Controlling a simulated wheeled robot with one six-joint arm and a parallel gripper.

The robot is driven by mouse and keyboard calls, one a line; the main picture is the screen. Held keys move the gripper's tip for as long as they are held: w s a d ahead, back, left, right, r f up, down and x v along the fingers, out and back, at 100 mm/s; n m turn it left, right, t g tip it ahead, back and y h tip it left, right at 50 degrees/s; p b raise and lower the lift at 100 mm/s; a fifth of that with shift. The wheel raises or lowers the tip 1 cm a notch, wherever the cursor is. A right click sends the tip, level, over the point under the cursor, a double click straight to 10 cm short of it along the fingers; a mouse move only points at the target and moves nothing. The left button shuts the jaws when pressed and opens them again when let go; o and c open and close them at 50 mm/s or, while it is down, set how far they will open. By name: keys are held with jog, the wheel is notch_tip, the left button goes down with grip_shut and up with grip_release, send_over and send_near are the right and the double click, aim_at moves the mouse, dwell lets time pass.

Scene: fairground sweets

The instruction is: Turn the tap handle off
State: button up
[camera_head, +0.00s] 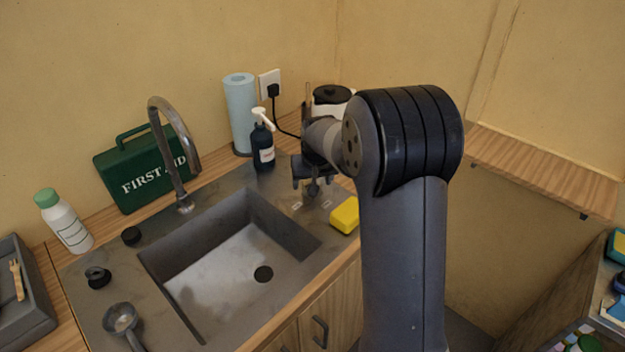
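The curved metal tap (176,150) stands at the back edge of the sink (222,255). My gripper (312,184) points down over the counter at the sink's back right corner. A small dark shape (313,190) shows under it, between two small pale markings on the counter; it may be the tap handle, but my gripper partly hides it. I cannot tell whether the fingers touch it or whether they are closed. No water stream is visible below the spout.
A dark soap bottle (264,148) with a white pump stands just left of my gripper, a blue paper roll (240,112) behind it. A yellow sponge (345,215) lies at the right. A black knob-like piece (131,236) and ladle (121,319) lie left of the sink.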

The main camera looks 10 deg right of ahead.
jog(key=v, duration=1)
jog(key=shift+s+r+b, duration=0.2)
jog(key=shift+r+b, duration=0.15)
jog(key=shift+b, duration=0.1)
jog(key=p+x, duration=0.1)
jog(key=x, duration=1)
jog(key=shift+r, duration=0.1)
